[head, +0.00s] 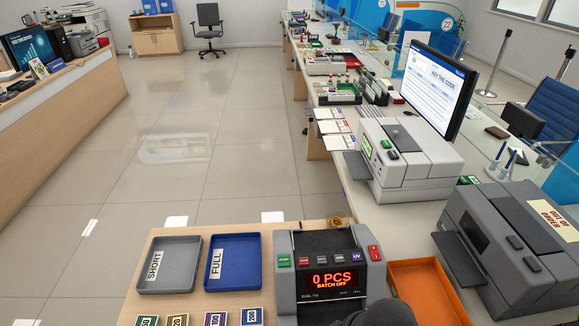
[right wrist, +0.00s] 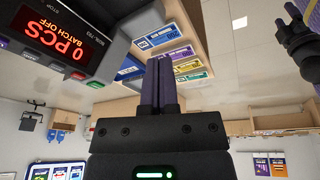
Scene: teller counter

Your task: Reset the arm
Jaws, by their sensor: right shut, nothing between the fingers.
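My right gripper (right wrist: 158,62) points up the middle of the right wrist view. Its two fingers are together with nothing between them. In the head view only a dark rounded part of my right arm shows at the bottom edge, in front of the counting machine (head: 328,275). The machine's red display reads 0 PCS, BATCH OFF; the machine also shows at the upper left of the right wrist view (right wrist: 60,45). What looks like part of my left gripper (right wrist: 304,42) is cut off at that view's upper right; its finger state is unclear.
A grey SHORT tray (head: 185,255) and a blue FULL tray (head: 240,255) sit left of the machine. Several labelled cards (head: 216,319) lie below them. An orange tray (head: 430,285) and a grey OUT OF ORDER machine (head: 510,245) are to the right. Floor beyond is clear.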

